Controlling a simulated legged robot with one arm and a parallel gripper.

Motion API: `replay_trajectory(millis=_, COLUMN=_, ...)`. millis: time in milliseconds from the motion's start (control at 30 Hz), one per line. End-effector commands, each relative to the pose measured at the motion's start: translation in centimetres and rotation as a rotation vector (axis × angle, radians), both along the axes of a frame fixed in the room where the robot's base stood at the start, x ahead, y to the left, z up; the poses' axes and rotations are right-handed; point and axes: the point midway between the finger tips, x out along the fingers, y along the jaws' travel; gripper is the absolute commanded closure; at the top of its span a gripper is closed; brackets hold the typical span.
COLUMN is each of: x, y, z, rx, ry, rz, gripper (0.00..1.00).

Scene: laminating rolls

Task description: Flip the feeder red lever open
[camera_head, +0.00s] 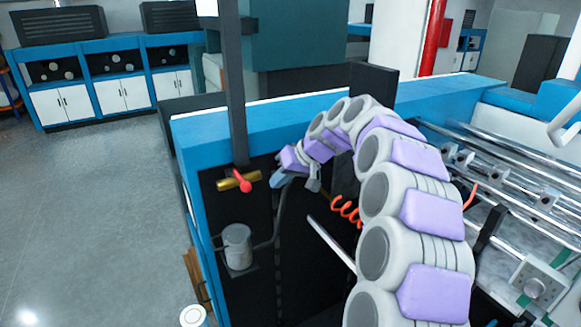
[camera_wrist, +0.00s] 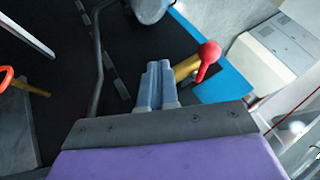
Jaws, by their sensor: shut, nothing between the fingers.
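The red lever (camera_head: 243,182) sits on a brass valve body (camera_head: 228,184) on the black front panel of the blue machine, left of my arm in the head view. In the wrist view the red lever (camera_wrist: 207,60) has a round knob and slants from upper right to lower left, beside the brass part (camera_wrist: 187,68). My gripper (camera_wrist: 157,70) is shut and empty, its two grey-blue fingers side by side just left of the brass part. In the head view my gripper (camera_head: 280,180) is right of the lever, apart from it.
A grey cylinder (camera_head: 237,246) is mounted on the panel below the lever, with a dark pipe (camera_head: 279,222) beside it. A dark post (camera_head: 233,90) rises above the lever. Open floor (camera_head: 100,220) lies left.

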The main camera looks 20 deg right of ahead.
Motion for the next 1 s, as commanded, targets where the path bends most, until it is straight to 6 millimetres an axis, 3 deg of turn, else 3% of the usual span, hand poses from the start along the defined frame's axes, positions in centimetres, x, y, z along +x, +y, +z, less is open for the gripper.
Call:
replay_trajectory(millis=67, x=0.5, y=0.9, z=-0.7, rx=-0.001, ry=0.000, rz=0.000, gripper=1.00)
replay_trajectory(millis=333, x=0.5, y=3.9, z=0.0, rx=-0.001, ry=0.000, rz=0.001, gripper=1.00)
replay_trajectory(millis=1000, x=0.4, y=4.8, z=0.1, rx=0.000, ry=-0.001, rz=-0.027, gripper=1.00)
